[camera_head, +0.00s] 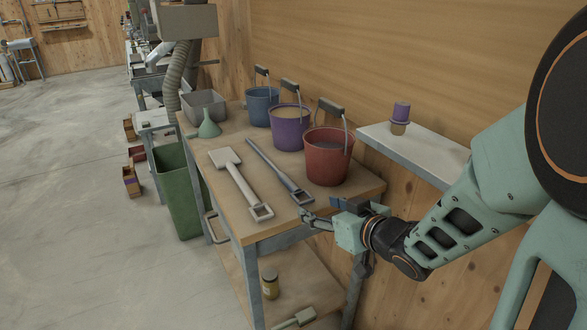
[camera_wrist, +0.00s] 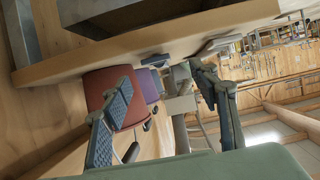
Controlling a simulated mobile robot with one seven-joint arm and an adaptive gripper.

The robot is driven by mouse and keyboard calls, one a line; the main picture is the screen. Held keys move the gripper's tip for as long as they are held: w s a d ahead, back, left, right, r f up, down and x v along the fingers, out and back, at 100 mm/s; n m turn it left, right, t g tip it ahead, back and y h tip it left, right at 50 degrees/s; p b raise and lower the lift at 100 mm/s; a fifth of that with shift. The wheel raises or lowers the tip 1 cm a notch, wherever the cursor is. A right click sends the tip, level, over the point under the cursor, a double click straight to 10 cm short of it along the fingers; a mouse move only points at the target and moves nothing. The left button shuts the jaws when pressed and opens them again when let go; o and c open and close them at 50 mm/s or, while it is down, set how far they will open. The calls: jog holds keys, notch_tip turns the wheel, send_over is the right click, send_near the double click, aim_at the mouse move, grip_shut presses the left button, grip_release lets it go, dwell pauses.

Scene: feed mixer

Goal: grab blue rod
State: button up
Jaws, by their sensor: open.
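The blue rod (camera_head: 277,170) is a long, dark blue-grey bar lying on the wooden tabletop. It runs from the back to a wider end near the table's front edge, between a pale paddle and the buckets. In the wrist view, what looks like its end (camera_wrist: 155,60) shows small at the table edge. My gripper (camera_head: 318,211) is just off the front edge of the table, close to the rod's near end and apart from it. In the wrist view my gripper (camera_wrist: 160,108) has its two fingers spread wide, with nothing held between them.
A pale paddle (camera_head: 238,182) lies left of the rod. Red (camera_head: 328,157), purple (camera_head: 290,128) and blue (camera_head: 262,106) buckets stand right of and behind it. A green funnel (camera_head: 208,127) and grey bin (camera_head: 205,106) are farther back. A shelf (camera_head: 425,150) is on the right.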

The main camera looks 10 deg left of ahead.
aim_at(299, 194)
jog(key=x, duration=0.4)
jog(key=shift+s+a+b, duration=0.1)
jog(key=shift+b, duration=0.25)
jog(key=x, duration=0.3)
jog(key=b+x, duration=0.1)
jog(key=x, duration=0.1)
jog(key=shift+w+r, duration=0.2)
jog(key=shift+w, duration=0.4)
jog(key=c, duration=1.3)
jog(key=shift+r, duration=0.1)
